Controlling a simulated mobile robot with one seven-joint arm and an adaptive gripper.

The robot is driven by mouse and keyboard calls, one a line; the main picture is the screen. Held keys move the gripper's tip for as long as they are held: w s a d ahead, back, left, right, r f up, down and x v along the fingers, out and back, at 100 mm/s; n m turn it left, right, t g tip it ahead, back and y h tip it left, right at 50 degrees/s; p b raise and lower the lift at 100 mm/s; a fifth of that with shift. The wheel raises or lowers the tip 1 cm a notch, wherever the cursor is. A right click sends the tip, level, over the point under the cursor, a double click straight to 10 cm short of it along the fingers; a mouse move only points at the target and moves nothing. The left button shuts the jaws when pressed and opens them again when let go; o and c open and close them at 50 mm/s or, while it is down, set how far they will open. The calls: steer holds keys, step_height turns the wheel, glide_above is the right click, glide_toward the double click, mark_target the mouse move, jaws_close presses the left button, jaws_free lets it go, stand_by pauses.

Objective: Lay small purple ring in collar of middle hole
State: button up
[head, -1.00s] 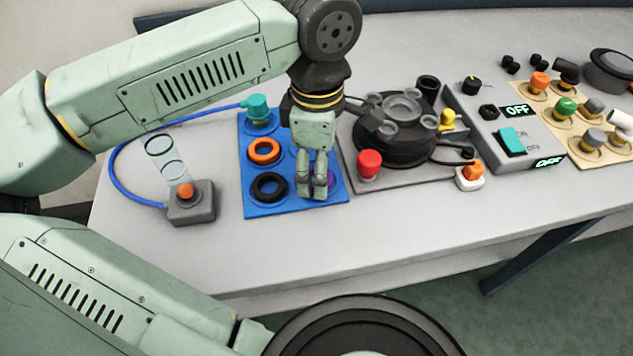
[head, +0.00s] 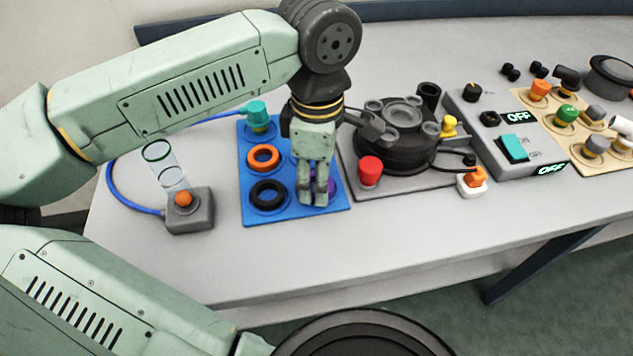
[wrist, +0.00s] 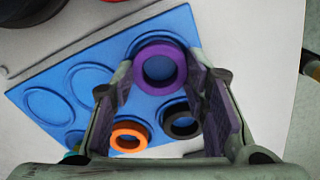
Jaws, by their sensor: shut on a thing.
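A purple ring (wrist: 160,70) sits at the front right corner of the blue tray, in the wrist view between the fingers of my gripper (wrist: 163,78). In the head view my gripper (head: 318,202) points down over that spot, shut on the ring, and the fingers hide most of it; a purple edge (head: 332,187) shows beside them. The ring appears still at its place on the tray. A dark round unit (head: 397,143) on a grey plate, right of the tray, has a larger central collar (head: 401,109) with several smaller round fittings around it.
The blue tray (head: 293,215) also holds an orange ring (head: 263,157), a black ring (head: 268,195) and a teal fitting (head: 257,115). A red knob (head: 370,171) and yellow knob (head: 449,126) flank the dark unit. A grey button box (head: 190,210) stands left. The table front is clear.

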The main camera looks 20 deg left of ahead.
steer(key=shift+c, duration=1.4)
steer(key=shift+r+p, duration=1.4)
steer(key=shift+r, duration=1.1)
